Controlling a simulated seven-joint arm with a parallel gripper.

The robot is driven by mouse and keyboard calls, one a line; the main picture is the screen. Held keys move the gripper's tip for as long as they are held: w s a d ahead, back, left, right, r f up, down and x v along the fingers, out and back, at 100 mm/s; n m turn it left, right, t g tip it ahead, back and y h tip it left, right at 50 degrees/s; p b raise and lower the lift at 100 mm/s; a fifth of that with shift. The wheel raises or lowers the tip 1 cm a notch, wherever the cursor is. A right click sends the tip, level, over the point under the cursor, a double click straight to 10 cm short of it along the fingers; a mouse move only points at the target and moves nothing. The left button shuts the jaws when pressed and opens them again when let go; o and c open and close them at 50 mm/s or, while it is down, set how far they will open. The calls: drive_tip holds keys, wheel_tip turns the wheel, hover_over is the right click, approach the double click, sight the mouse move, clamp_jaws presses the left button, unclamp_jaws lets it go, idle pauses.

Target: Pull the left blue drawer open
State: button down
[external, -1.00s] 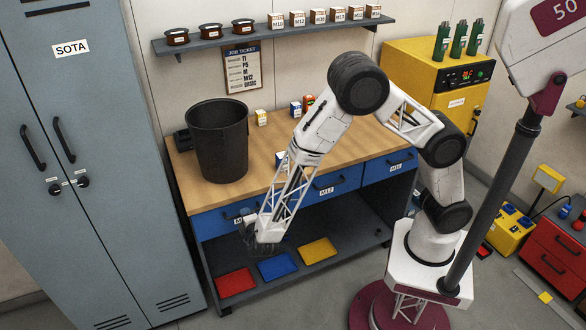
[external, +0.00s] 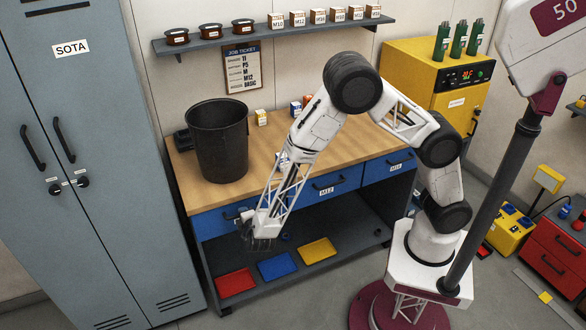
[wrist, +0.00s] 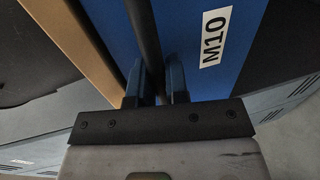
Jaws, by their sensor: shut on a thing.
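The left blue drawer (external: 209,224) is at the left end of the workbench front. In the wrist view its blue face (wrist: 190,35) carries a white M10 label, and its dark bar handle (wrist: 143,38) runs down between the fingers. My gripper (wrist: 158,80) is shut on this handle. In the external view my gripper (external: 246,222) is at the drawer's front, and my wrist hides part of the drawer. The drawer looks about flush with the bench front; a small gap cannot be told.
A middle M12 drawer (external: 326,189) and a right drawer (external: 388,167) are beside it. A black bin (external: 218,150) stands on the bench top. Red (external: 236,283), blue (external: 277,266) and yellow (external: 318,250) trays lie on the lower shelf. A grey locker (external: 95,190) stands close on the left.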

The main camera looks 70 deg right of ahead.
drive_tip(key=shift+s+a, duration=0.1)
drive_tip(key=shift+s, duration=0.05)
drive_tip(key=f+v, duration=0.3)
drive_tip(key=v, duration=1.1)
drive_tip(key=s+a+f+v, duration=0.1)
drive_tip(key=f+v, duration=0.2)
drive_tip(key=v, duration=1.2)
drive_tip(key=c, duration=1.1)
unclamp_jaws()
drive_tip(key=shift+c, duration=0.2)
drive_tip(key=shift+s+a, duration=0.15)
drive_tip(key=v, duration=0.7)
drive_tip(key=shift+s, duration=0.1)
